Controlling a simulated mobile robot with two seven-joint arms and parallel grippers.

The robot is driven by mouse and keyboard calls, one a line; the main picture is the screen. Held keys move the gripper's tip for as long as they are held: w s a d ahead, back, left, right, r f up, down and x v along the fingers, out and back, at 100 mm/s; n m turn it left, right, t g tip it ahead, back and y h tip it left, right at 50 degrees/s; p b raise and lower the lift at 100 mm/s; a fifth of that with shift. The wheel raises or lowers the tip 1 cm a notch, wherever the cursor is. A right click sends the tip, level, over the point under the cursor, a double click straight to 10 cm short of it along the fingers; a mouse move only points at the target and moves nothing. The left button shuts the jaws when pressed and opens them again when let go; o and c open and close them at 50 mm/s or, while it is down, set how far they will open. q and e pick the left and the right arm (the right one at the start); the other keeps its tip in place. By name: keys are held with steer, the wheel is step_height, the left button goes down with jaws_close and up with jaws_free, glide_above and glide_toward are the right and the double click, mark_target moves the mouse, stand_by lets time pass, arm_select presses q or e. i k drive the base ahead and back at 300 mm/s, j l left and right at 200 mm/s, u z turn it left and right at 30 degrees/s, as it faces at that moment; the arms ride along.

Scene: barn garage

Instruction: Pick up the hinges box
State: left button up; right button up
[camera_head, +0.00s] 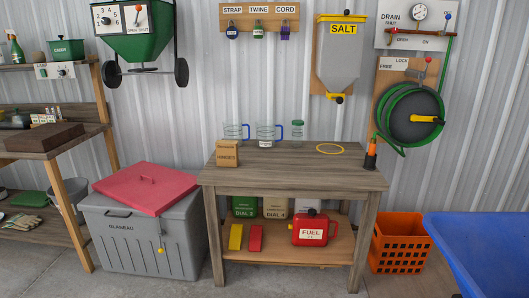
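The hinges box (227,154) is a small brown box with a printed "HINGES" label. It stands upright on the left front part of the wooden workbench (300,181). Its label faces me and nothing covers it. Neither of my grippers shows in the head view.
A green-lidded jar (297,130), a yellow ring (330,149) and an orange-topped bottle (371,155) are further right. A grey chest (150,240) with a red lid stands left. Concrete floor lies in front.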

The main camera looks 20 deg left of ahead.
mark_target(226, 150)
steer(key=i+j+z, duration=0.35)
steer(key=j+z, duration=0.15)
steer(key=j, duration=0.15)
steer(key=i+j+z, duration=0.1)
steer(key=j, duration=0.25)
steer(key=i+j+z, duration=0.15)
steer(key=j, duration=0.25)
steer(key=i+j, duration=0.15)
steer(key=j, duration=0.2)
steer(key=i+j, duration=0.1)
steer(key=j, duration=0.3)
steer(key=i+j+z, duration=0.1)
steer(key=j, duration=0.25)
steer(key=i+j, duration=0.15)
steer(key=j, duration=0.25)
